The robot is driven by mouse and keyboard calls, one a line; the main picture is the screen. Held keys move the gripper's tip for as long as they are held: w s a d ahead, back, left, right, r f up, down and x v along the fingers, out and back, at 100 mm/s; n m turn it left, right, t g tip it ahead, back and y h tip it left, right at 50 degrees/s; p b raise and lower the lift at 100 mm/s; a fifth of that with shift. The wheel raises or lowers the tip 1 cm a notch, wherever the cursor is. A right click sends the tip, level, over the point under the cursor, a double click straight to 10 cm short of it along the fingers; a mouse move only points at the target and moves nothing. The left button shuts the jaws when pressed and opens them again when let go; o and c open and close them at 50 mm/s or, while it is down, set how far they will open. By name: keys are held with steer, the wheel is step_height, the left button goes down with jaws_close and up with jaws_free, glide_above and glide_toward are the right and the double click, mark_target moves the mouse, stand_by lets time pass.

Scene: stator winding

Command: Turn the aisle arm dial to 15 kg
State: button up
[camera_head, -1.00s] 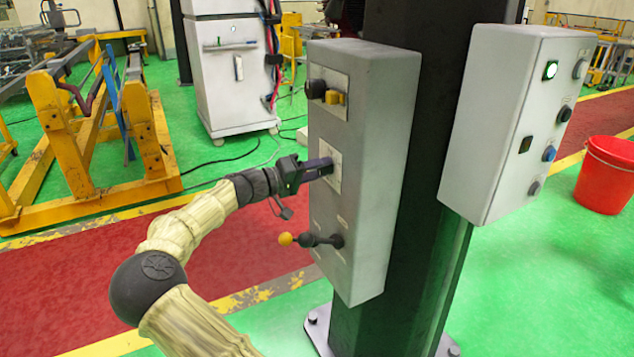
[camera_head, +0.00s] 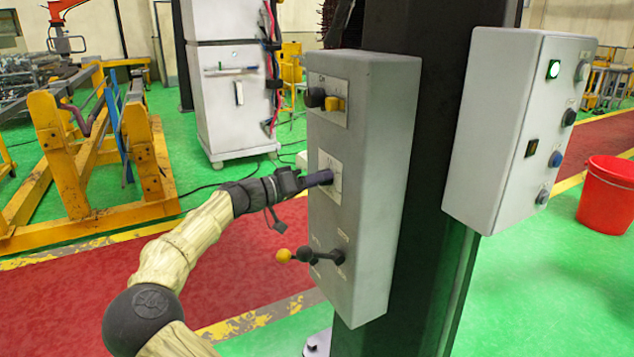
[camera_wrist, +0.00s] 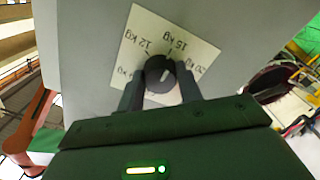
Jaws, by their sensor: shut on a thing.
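The dial (camera_wrist: 160,74) is a round black knob with a white pointer mark on a pale label plate (camera_wrist: 205,48). Printed labels around it include 12 kg, 15 kg and 20 kg; another label at the left is partly hidden. The pointer slants up and right, roughly toward the 15 kg label; I cannot tell whether it lines up exactly. My gripper (camera_wrist: 163,86) is shut on the dial, one dark finger on each side.
Below is a black lever with a yellow ball (camera_head: 283,256), close under my arm. A second control box (camera_head: 490,140) with a green light stands at right. A dark column stands behind.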

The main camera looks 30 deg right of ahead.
steer(key=o, duration=1)
steer(key=shift+a, duration=0.15)
steer(key=a, duration=0.5)
steer(key=a+p, duration=0.1)
steer(key=a, duration=1.1)
steer(key=shift+s+a+p, duration=0.1)
steer(key=shift+s+p, duration=0.2)
steer(key=shift+p, duration=0.1)
steer(key=shift+f, duration=0.1)
